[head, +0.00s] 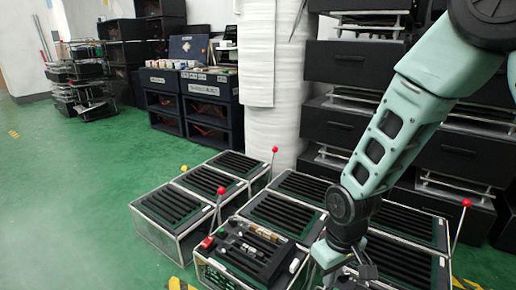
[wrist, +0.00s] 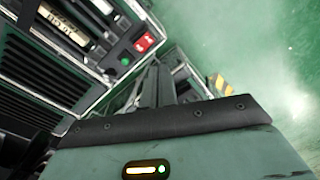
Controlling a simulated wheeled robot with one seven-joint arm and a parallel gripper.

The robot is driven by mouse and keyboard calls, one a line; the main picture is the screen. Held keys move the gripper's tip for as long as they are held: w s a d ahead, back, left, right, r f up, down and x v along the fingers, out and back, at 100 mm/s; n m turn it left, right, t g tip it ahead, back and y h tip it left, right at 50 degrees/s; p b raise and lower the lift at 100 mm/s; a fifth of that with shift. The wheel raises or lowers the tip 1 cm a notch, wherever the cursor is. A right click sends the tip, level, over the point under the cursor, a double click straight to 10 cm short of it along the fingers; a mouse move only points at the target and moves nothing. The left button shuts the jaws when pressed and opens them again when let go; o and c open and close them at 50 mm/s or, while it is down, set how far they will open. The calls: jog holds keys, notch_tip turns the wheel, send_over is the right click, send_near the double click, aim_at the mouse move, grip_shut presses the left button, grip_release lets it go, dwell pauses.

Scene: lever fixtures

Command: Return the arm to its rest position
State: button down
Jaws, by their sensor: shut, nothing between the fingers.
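My arm comes down from the upper right of the head view, and my gripper (head: 366,272) is at the bottom edge, over the front of the lever fixtures. Its fingertips are hard to make out there. In the wrist view my gripper (wrist: 160,84) shows shut, with nothing held. The near fixture (head: 245,255) has a dark slotted top, a metal frame and a red switch (head: 207,243). The red switch also shows in the wrist view (wrist: 146,42), beside a green button. Red-knobbed levers stand at the left (head: 221,191), the back (head: 275,150) and the right (head: 466,203).
Black crates (head: 335,122) are stacked behind the fixtures, beside a white wrapped column (head: 272,85). More black boxes (head: 208,110) and a rack (head: 82,85) stand farther back. Open green floor (head: 75,210) lies to the left. Yellow-black floor markings are near the front.

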jog(key=s+a+r+n+p, duration=0.15)
jog(key=s+r+p, duration=0.25)
jog(key=s+r, duration=0.7)
jog(key=s+a+r+n+p, duration=0.15)
jog(key=s+r+p, duration=0.4)
jog(key=r, duration=0.95)
notch_tip(320, 180, up, 37)
jog(key=p, duration=3.6)
jog(key=shift+s+m+p, duration=0.3)
jog(key=shift+s+p, duration=0.05)
jog(key=shift+p, duration=0.05)
